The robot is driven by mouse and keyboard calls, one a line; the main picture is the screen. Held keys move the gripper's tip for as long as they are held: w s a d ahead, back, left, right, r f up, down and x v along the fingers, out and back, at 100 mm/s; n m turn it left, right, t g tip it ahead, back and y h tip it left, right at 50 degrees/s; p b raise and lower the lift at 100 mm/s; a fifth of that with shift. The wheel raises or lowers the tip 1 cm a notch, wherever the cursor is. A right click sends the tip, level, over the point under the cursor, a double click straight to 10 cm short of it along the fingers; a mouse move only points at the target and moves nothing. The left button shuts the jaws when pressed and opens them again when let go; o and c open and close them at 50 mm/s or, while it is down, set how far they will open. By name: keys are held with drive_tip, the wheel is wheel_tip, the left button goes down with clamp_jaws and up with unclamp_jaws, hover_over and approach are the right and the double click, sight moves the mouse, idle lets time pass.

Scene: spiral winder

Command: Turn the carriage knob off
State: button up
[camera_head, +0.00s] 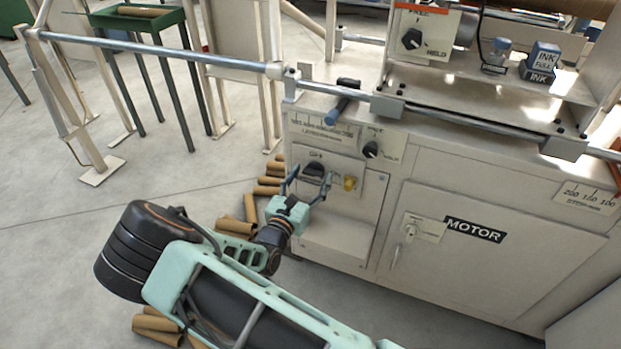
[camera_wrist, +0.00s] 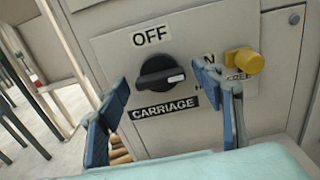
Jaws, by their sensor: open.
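The carriage knob (camera_wrist: 160,77) is a black rotary knob on a pale panel, between an OFF label (camera_wrist: 152,36) above and a CARRIAGE label (camera_wrist: 163,108) below. Its white-marked end points to the right, toward a label partly hidden by my right finger. In the head view the knob (camera_head: 314,169) sits on the machine's front left panel. My gripper (camera_wrist: 165,105) is open, with one blue finger on each side of the knob and nothing between them. It also shows in the head view (camera_head: 306,184), close to the panel. Contact with the knob cannot be told.
A yellow button (camera_wrist: 243,62) sits right of the knob, near my right finger. Another black knob (camera_head: 370,149) is above right, and a MOTOR door (camera_head: 480,255) is to the right. Cardboard tubes (camera_head: 268,184) lie on the floor beside the machine.

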drive_tip(key=c, duration=1.2)
drive_tip(key=shift+o, duration=0.2)
drive_tip(key=shift+r+n+p, duration=0.1)
drive_tip(key=shift+n+p, duration=0.2)
drive_tip(key=shift+p, duration=0.15)
drive_tip(key=n+p, duration=0.2)
drive_tip(key=p, duration=0.1)
drive_tip(key=shift+r+n, duration=0.1)
drive_tip(key=shift+n, duration=0.3)
drive_tip(key=n+p, duration=0.3)
drive_tip(key=n, duration=0.2)
drive_tip(key=n+p, duration=0.1)
drive_tip(key=n, duration=0.4)
drive_tip(key=shift+p, duration=0.4)
drive_tip(key=shift+f+n+p, duration=0.15)
drive_tip(key=shift+n+p, duration=0.05)
drive_tip(key=shift+n, duration=0.9)
drive_tip(key=shift+f+n+p, duration=0.1)
drive_tip(key=shift+n+p, duration=0.1)
drive_tip(key=shift+n, duration=0.9)
